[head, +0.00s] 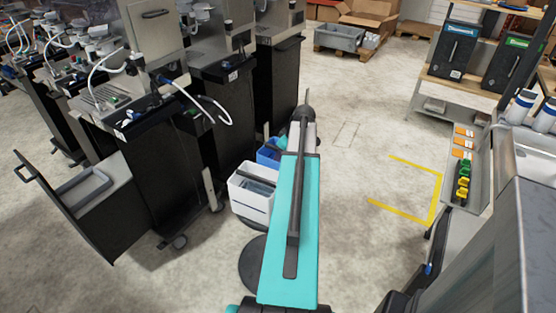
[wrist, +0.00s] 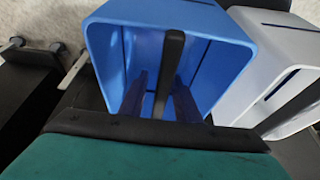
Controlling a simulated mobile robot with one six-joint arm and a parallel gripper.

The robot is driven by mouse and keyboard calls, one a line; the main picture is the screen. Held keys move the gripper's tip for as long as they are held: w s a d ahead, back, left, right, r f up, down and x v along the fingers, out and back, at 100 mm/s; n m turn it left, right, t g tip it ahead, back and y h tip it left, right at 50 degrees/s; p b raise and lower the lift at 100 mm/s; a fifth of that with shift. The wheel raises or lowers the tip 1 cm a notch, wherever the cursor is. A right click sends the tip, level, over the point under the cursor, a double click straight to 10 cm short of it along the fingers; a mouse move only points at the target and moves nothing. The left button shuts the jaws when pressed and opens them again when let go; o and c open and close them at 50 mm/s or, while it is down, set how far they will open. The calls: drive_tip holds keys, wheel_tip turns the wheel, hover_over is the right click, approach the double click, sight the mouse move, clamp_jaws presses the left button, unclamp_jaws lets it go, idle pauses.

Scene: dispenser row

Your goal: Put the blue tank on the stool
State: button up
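The blue tank (head: 268,153) stands low behind the white tank in the head view, partly hidden by my teal arm. In the wrist view the open-topped blue tank (wrist: 112,62) fills the upper middle, with a black bar handle (wrist: 170,72) across its opening. My gripper (wrist: 160,98) is over the tank, its two dark fingers apart on either side of the handle, with gaps visible. My arm hides the gripper in the head view. A dark round disc (head: 252,264) shows beside my arm low in the head view; I cannot tell whether it is the stool.
A white tank (head: 251,193) with a dark handle stands right beside the blue one; it also shows in the wrist view (wrist: 245,65). Tall black dispensers (head: 165,180) line the left. Open floor (head: 350,150) with yellow tape lies to the right, before a shelf (head: 445,95).

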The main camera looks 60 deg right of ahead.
drive_tip(key=shift+r, duration=0.2)
drive_tip(key=shift+b+v, duration=0.3)
drive_tip(key=shift+v, duration=5.6)
drive_tip(key=shift+s, duration=0.1)
